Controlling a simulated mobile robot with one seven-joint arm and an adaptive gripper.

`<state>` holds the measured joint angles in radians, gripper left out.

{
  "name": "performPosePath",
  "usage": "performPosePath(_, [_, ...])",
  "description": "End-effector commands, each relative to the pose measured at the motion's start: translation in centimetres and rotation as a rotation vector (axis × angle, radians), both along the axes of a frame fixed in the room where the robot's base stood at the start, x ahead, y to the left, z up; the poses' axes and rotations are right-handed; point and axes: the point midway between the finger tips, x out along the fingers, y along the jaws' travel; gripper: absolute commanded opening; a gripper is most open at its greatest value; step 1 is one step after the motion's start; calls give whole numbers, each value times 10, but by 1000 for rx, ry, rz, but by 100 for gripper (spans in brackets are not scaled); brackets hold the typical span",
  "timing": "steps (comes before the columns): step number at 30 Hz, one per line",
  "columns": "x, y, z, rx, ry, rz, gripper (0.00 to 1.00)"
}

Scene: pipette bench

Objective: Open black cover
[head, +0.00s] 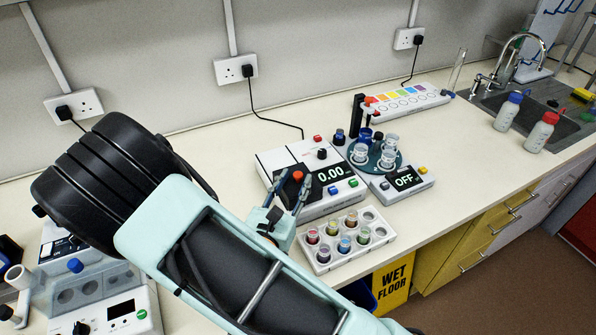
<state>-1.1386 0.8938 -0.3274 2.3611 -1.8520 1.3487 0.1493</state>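A white instrument (283,156) with a lit 0.00 display stands on the bench in the middle of the head view. A dark flat part, which looks like the black cover (286,183), lies on its left front, with an orange-red knob (297,175) at its edge. My gripper (287,190) is at this front left side, its two fingers apart on either side of the dark part in the picture. Nothing shows held between them. My arm and fingers hide part of the instrument's left front, and I cannot tell whether they touch it.
A white rack (325,258) with several coloured vials stands just right of my gripper. A round vial holder (366,172) and an OFF display unit (407,182) stand further right. Two capped bottles (507,112) stand by the sink (562,122).

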Motion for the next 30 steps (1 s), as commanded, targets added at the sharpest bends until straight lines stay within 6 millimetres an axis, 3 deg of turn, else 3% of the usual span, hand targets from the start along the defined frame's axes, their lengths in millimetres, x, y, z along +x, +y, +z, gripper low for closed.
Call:
performPosePath(6, [24,-10,1,1,-1,-2,34])
performPosePath(17, [28,-12,0,1,0,0,34])
performPosePath(26, [28,-11,0,1,0,0,1])
performPosePath(30, [28,-11,0,1,0,0,0])
